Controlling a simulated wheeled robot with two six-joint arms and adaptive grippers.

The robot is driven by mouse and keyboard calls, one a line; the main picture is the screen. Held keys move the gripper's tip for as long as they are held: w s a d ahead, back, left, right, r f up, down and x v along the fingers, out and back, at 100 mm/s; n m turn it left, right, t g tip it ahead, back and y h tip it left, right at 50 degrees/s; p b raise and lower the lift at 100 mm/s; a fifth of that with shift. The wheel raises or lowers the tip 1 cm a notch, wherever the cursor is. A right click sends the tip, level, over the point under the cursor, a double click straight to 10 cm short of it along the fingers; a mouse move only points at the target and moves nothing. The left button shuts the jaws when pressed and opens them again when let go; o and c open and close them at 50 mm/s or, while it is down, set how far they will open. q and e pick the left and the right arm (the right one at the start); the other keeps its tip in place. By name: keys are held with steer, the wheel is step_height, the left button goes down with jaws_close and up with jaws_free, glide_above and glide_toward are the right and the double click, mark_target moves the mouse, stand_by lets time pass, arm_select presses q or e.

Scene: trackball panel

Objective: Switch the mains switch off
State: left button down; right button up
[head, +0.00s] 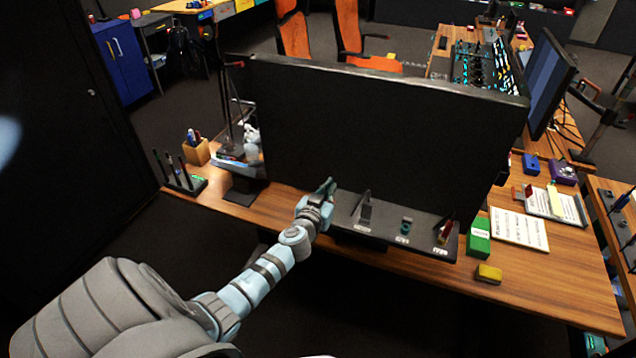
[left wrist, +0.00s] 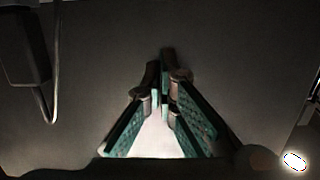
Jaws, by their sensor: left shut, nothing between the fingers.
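A dark grey panel (head: 385,231) lies on the wooden desk below a large black screen. On it stand a grey upright fitting with a lever (head: 365,211), a small teal fitting (head: 405,226) and a red fitting (head: 444,232), each with a white label too small to read. I cannot tell which is the mains switch. My left gripper (head: 329,186) is shut and empty over the panel's left end, left of the grey fitting, and hides that end. In the left wrist view, its fingers (left wrist: 163,100) are together above a plain dark surface. A dark block with a metal loop (left wrist: 45,95) is at left.
The black screen (head: 380,130) stands close behind the panel. A green box (head: 478,238), a yellow sponge-like block (head: 488,274) and a paper sheet (head: 520,230) lie to the right. A pen holder (head: 196,150) stands at the left. The desk's front right is clear.

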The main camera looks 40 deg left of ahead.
arm_select(q)
steer(key=s+d+r, duration=0.3)
steer(key=s+r, duration=0.1)
steer(key=s, duration=0.4)
steer(key=shift+s+r, duration=0.2)
steer(key=shift+s, duration=0.2)
arm_select(e)
step_height(320, 180, up, 2)
steer(key=shift+r, duration=0.1)
arm_select(q)
steer(key=shift+w, duration=0.1)
arm_select(e)
steer(key=shift+w, duration=0.1)
